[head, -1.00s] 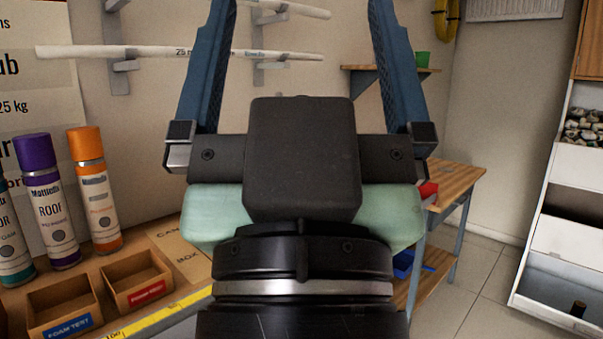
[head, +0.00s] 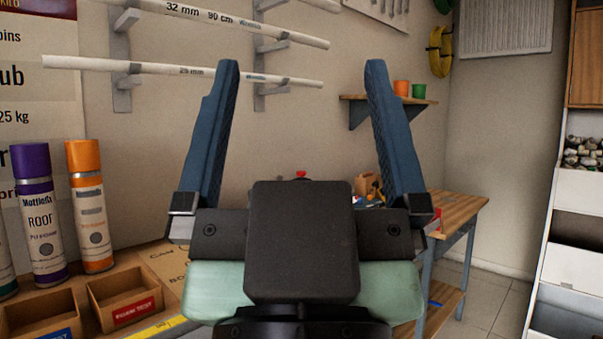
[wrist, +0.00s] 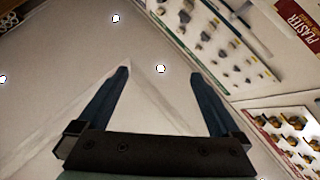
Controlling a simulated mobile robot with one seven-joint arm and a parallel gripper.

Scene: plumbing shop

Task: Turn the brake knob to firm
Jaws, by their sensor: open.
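My gripper (head: 302,65) is open and empty, its two blue fingers pointing up in the head view in front of the pale wall. It also shows open in the wrist view (wrist: 160,73), with nothing between the fingers. I cannot make out a brake knob in either view. A small red thing (head: 300,174) peeks out just above my gripper's dark body in the head view; I cannot tell what it is. My gripper and arm hide much of the bench behind them.
White pipes (head: 190,70) lie on wall brackets at the upper left. A purple-capped can (head: 38,215) and an orange-capped can (head: 90,205) stand by cardboard boxes (head: 125,295). A wooden workbench (head: 455,210) stands at right. The wrist view shows the ceiling and wall displays (wrist: 215,45).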

